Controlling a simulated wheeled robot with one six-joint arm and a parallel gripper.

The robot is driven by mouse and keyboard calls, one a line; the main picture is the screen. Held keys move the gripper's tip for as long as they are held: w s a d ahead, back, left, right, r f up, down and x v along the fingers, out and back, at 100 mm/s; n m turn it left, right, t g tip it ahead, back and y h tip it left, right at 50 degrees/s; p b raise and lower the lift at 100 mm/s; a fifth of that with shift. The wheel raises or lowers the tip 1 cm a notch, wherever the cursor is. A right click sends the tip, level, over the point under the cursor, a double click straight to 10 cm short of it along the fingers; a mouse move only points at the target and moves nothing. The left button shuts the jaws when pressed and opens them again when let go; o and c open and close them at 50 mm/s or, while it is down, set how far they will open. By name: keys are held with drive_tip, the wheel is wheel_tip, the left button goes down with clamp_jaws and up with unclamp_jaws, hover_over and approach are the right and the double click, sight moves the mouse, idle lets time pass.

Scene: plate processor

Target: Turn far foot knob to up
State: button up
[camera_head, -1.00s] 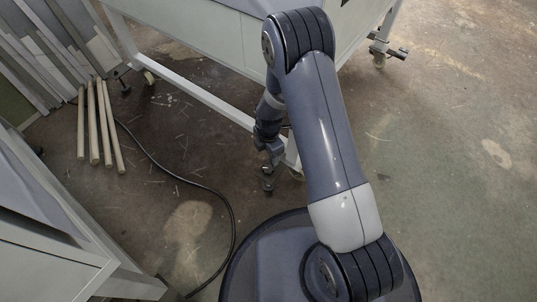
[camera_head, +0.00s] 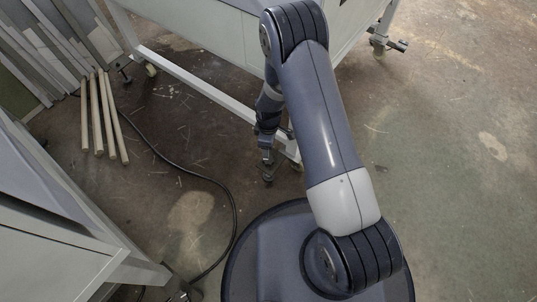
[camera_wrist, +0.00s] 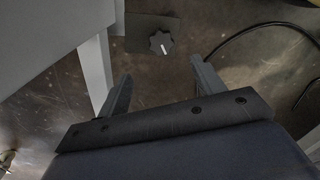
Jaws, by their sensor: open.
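A black lobed knob (camera_wrist: 161,42) with a short white mark sits on a dark square plate (camera_wrist: 140,28) beside a pale table leg (camera_wrist: 96,72) in the wrist view. The mark lies toward the knob's lower right. My gripper (camera_wrist: 160,70) is open and empty, its two fingers apart on either side below the knob, not touching it. In the head view my gripper (camera_head: 267,168) hangs low at the near leg of the pale machine table, largely end-on. The knob there is hidden or too small to tell.
The pale machine frame (camera_head: 205,88) runs close beside my arm. Another foot (camera_head: 385,43) stands at upper right. A black cable (camera_head: 205,178) lies on the floor, with wooden sticks (camera_head: 103,118) and a grey cabinet (camera_head: 50,240) at left. Floor at right is clear.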

sight(269, 160)
wheel_tip(269, 160, down, 11)
drive_tip(key=m+p, duration=0.1)
drive_tip(key=m, duration=1.5)
drive_tip(key=shift+s+p, duration=0.1)
drive_tip(key=shift+p, duration=0.25)
drive_tip(key=c, duration=1)
drive_tip(key=shift+o, duration=0.2)
